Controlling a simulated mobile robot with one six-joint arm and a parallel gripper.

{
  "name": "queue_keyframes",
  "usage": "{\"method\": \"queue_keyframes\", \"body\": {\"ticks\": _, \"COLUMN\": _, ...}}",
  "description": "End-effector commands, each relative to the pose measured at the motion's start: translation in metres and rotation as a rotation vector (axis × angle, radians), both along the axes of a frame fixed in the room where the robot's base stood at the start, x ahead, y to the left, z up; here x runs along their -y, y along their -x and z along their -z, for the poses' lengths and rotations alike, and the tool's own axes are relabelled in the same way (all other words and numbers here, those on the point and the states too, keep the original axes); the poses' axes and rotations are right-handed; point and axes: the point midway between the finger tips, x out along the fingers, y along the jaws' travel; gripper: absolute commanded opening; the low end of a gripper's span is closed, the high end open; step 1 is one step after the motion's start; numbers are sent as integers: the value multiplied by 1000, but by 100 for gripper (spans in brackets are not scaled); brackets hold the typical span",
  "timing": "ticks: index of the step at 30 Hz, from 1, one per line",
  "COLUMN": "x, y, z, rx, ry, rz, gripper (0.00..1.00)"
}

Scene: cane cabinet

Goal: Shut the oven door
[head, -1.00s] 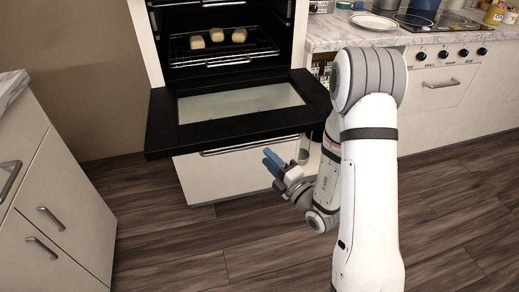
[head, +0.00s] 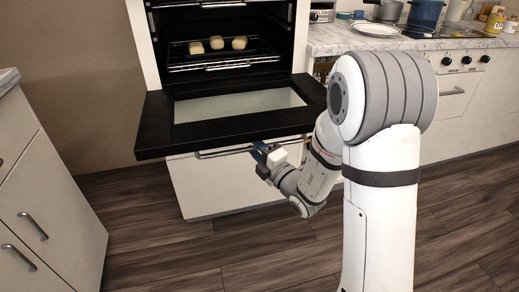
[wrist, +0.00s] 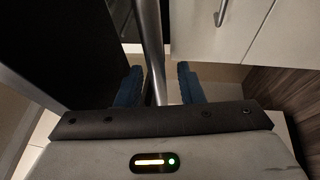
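The black oven door (head: 150,137) is folded down open, lying about level, with its pale glass panel facing up. Its metal handle (head: 222,153) runs below the front edge. My gripper (head: 262,149) is at the right part of this handle, under the door edge. In the wrist view, the handle bar (wrist: 150,40) runs between the two blue fingers of my gripper (wrist: 158,72), with gaps on both sides. The gripper is open. In the head view the fingertips are partly hidden by the door edge.
The oven cavity holds a wire rack (head: 222,62) with several pale bread rolls (head: 217,43). A white drawer front (head: 215,188) is below the door. White cabinets (head: 45,200) stand at the left, and a counter with a plate (head: 376,29) at the right. The wooden floor (head: 150,235) is clear.

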Motion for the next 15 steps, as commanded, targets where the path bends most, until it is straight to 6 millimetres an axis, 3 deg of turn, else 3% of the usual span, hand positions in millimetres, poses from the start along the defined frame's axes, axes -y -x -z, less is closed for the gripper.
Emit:
{"method": "queue_keyframes", "body": {"ticks": 8, "x": -1, "y": -1, "z": 0, "rx": 0, "ry": 0, "rz": 0, "gripper": 33}}
{"method": "queue_keyframes", "body": {"ticks": 15, "x": -1, "y": -1, "z": 0, "rx": 0, "ry": 0, "rz": 0, "gripper": 14}}
